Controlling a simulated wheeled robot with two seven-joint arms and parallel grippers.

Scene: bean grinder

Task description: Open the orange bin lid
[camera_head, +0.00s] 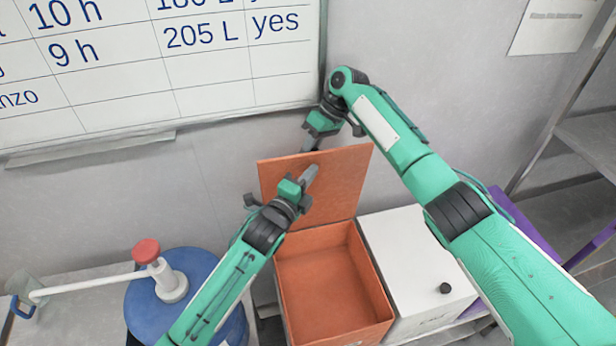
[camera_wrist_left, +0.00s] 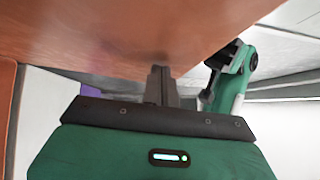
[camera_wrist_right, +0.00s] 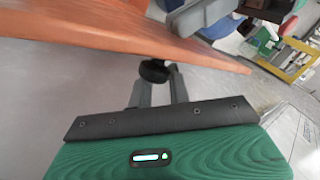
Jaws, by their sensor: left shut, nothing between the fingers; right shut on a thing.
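The orange bin (camera_head: 322,283) stands open and its inside looks empty. Its orange lid (camera_head: 345,180) is raised at the back, close to upright; it also fills the top of the left wrist view (camera_wrist_left: 120,50) and the upper left of the right wrist view (camera_wrist_right: 90,35). My right gripper (camera_head: 308,143) is behind the lid, shut on the black lid knob (camera_wrist_right: 154,71). My left gripper (camera_head: 310,174) is shut and empty in front of the lid's inner face. I cannot tell whether its fingertips touch the lid.
A white bin (camera_head: 405,255) with a black knob (camera_head: 444,288) adjoins the orange bin on the right. A blue barrel (camera_head: 190,300) with a red-topped pump (camera_head: 146,251) stands at the left. The wall and whiteboard (camera_head: 160,75) are behind. Shelves (camera_head: 580,150) are at the right.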

